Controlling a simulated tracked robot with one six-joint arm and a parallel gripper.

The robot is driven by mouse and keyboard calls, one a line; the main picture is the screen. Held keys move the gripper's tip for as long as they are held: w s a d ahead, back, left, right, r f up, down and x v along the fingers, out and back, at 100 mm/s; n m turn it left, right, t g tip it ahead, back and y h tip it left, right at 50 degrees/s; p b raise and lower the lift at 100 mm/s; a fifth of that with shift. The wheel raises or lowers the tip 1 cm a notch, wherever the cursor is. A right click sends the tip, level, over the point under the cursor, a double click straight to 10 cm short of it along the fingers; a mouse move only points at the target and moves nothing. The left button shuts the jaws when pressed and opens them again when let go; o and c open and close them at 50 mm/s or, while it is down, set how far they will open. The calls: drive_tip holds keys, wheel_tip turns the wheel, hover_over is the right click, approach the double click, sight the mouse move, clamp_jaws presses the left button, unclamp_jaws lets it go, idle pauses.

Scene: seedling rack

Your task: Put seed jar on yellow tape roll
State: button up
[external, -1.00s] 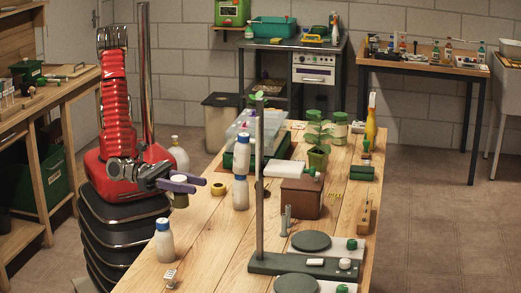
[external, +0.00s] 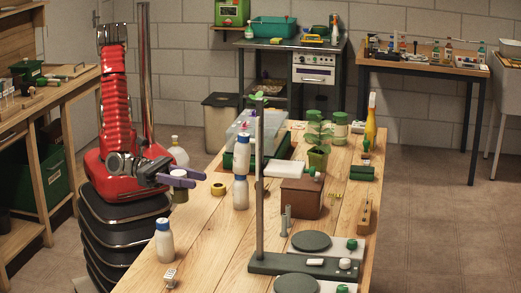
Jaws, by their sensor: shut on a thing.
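My gripper (external: 191,178) has purple fingers and is near the table's left edge.
White bottles with blue caps stand close by: one (external: 240,192) right of the tape roll, another (external: 165,241) in front. A brown box (external: 301,198) and a stand with an upright rod (external: 260,190) are farther right. Bare wood lies in front of the tape roll.

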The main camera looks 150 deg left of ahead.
wheel_tip(320, 180, up, 12)
drive_tip(key=s+a+n+g+y, duration=0.85)
drive_tip(key=s+a+g, duration=0.35)
drive_tip(key=s+a, duration=1.2)
wheel_tip(320, 180, down, 10)
drive_tip(key=w, duration=0.1)
drive_tip(key=shift+w+a+f+n+h, duration=0.2)
drive_tip(key=shift+w+n+h, duration=0.15)
drive_tip(key=shift+f, duration=2.95)
drive_tip(key=shift+f, duration=2.05)
